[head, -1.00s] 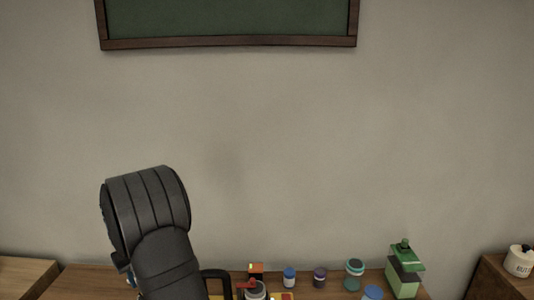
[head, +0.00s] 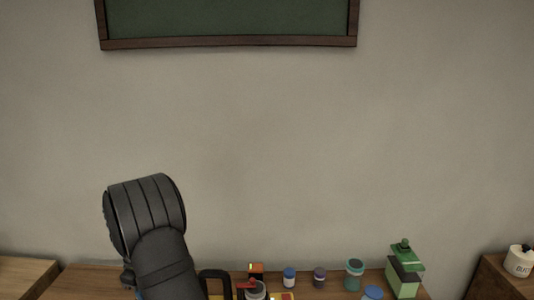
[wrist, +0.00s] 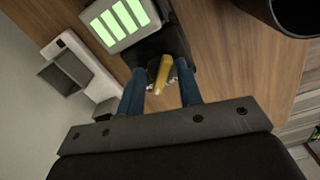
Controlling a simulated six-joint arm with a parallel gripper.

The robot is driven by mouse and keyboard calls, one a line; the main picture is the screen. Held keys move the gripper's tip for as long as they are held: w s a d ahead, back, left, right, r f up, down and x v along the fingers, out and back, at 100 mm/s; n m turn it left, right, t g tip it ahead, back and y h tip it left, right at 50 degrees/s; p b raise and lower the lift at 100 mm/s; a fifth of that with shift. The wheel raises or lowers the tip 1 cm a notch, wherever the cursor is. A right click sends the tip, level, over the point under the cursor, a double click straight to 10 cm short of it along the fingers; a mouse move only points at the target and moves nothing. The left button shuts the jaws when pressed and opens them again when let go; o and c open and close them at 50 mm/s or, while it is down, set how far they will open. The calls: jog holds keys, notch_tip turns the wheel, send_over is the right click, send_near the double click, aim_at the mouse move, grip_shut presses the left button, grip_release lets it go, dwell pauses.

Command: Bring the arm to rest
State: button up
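My gripper (wrist: 160,75) shows in the wrist view, with its two blue fingers apart. A yellow piece (wrist: 162,75) shows in the gap between the fingertips, in front of a black object; clear space shows on both sides of it, and I cannot tell its distance. In the head view my dark arm rises at the lower left against the wall, and my gripper is not visible there.
In the wrist view a device with a lit green panel (wrist: 122,18) and a grey-white holder (wrist: 68,70) are near the fingers; a dark round container (wrist: 290,14) is at top right.

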jog(key=shift+w+n, duration=0.1)
jog(key=shift+n, duration=1)
notch_tip(320, 180, up, 17)
jog(key=m, duration=0.7)
jog(key=f, duration=1.1)
jog(key=s+f, duration=0.1)
jog(key=f, duration=0.5)
jog(key=shift+d, duration=0.2)
jog(key=shift+c, duration=0.2)
